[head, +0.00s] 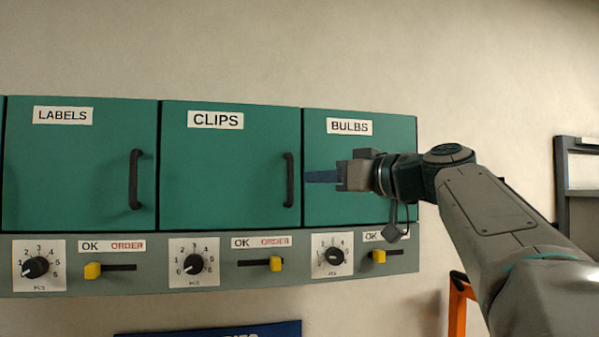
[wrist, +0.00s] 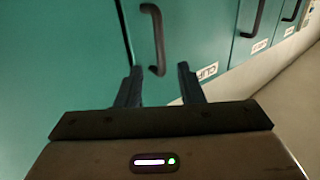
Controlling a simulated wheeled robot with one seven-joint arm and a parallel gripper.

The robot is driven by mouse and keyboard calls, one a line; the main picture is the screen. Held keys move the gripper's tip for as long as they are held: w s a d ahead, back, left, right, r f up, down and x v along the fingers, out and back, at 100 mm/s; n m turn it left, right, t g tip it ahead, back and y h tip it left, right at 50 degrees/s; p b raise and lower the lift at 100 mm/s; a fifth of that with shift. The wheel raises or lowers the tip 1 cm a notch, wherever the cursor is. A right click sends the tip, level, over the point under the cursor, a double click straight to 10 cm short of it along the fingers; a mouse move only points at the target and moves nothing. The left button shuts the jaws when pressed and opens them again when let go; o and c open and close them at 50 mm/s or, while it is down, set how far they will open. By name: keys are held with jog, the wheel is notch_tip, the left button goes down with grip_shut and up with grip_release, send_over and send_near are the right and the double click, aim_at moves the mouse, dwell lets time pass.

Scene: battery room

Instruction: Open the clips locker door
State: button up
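The clips locker door (head: 235,170) is a green panel, labelled CLIPS, in the middle of the row in the head view; it is shut. Its dark vertical bar handle (head: 289,180) is near the door's right edge. My gripper (head: 308,177) is just right of this handle in the head view, in front of the bulbs door, with a small gap showing. In the wrist view my gripper (wrist: 160,72) is open, its two dark fingers apart. The clips handle (wrist: 158,35) appears ahead, lined up between the fingertips, and does not look gripped. The clips door (wrist: 200,30) also shows there.
The labels door (head: 80,165) is on the left and the bulbs door (head: 350,205) on the right, both shut. Below runs a grey panel (head: 140,282) with knobs and yellow sliders. An orange frame (head: 458,300) stands at the lower right.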

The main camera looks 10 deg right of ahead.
aim_at(292, 178)
jog(key=p+x, duration=0.1)
jog(key=x, duration=0.5)
jog(key=shift+w+a+p, duration=0.25)
jog(key=shift+w+p, duration=0.05)
grip_shut()
